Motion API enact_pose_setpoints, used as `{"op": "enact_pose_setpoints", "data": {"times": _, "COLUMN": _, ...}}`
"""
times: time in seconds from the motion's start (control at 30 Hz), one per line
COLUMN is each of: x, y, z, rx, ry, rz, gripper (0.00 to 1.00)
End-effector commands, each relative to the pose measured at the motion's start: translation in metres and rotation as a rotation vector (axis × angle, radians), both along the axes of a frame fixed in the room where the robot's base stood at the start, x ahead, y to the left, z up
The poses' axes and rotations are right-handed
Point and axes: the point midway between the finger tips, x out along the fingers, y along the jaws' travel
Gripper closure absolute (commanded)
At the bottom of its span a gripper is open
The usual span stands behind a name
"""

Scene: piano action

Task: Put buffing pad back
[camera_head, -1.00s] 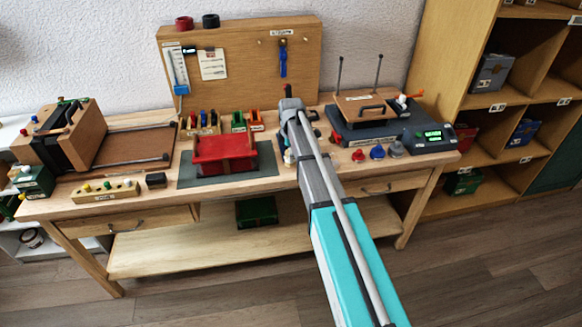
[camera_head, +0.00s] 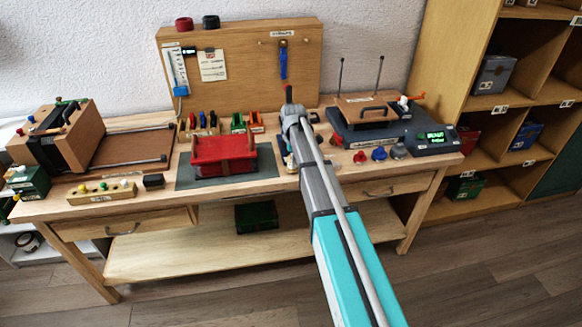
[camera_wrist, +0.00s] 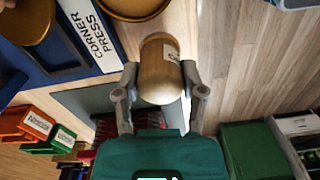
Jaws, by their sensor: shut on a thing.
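My gripper (camera_wrist: 160,72) is shut on a tan, rounded block with a small white label (camera_wrist: 160,82), which looks like the buffing pad. A finger presses on each side of it in the wrist view. The held block is mostly hidden there behind my own arm. The pad's place on the bench cannot be told from these views.
The red tray (camera_head: 224,157) sits on a grey mat (camera_head: 268,172) to the left. Small holders (camera_head: 238,122) and an upright tool board (camera_head: 245,60) are behind.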

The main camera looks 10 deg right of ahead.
Motion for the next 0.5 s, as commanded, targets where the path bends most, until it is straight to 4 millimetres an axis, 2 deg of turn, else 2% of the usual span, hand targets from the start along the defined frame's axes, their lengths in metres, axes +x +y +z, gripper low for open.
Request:
{"op": "enact_pose_setpoints", "data": {"times": 0.03, "x": 0.0000, "y": -0.0001, "z": -0.0083, "rx": 0.000, "ry": 0.000, "rz": 0.000, "gripper": 0.85}}
{"op": "enact_pose_setpoints", "data": {"times": 0.13, "x": -0.0001, "y": -0.0002, "z": -0.0132, "rx": 0.000, "ry": 0.000, "rz": 0.000, "gripper": 0.85}}
{"op": "enact_pose_setpoints", "data": {"times": 0.5, "x": -0.0001, "y": -0.0005, "z": -0.0142, "rx": 0.000, "ry": 0.000, "rz": -0.001, "gripper": 0.85}}
